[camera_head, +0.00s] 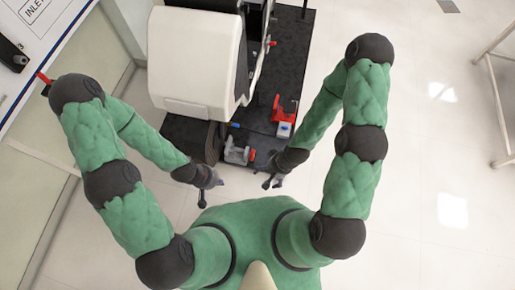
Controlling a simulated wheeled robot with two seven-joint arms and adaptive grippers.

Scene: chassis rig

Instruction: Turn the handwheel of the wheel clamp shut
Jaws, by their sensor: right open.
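A dark rig platform (185,130) lies ahead of my body. Near its front edge sits a small grey bracket-like fixture (237,153) with a small red part (252,155) at its right. Further right stands a red bracket (282,110) above a small white block with a blue top (284,130). I cannot tell from this view which of these is the wheel clamp or its handwheel. My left gripper (213,186) is just in front of the platform, left of the grey fixture, apart from it; its jaws are too small to read. My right gripper (271,183) is open and empty, right of the grey fixture.
A large white seat-like body (197,60) covers the back left of the platform. A bench with a labelled top (50,25) stands at the far left. A light metal frame (490,70) stands at the right. The floor right of the platform is clear.

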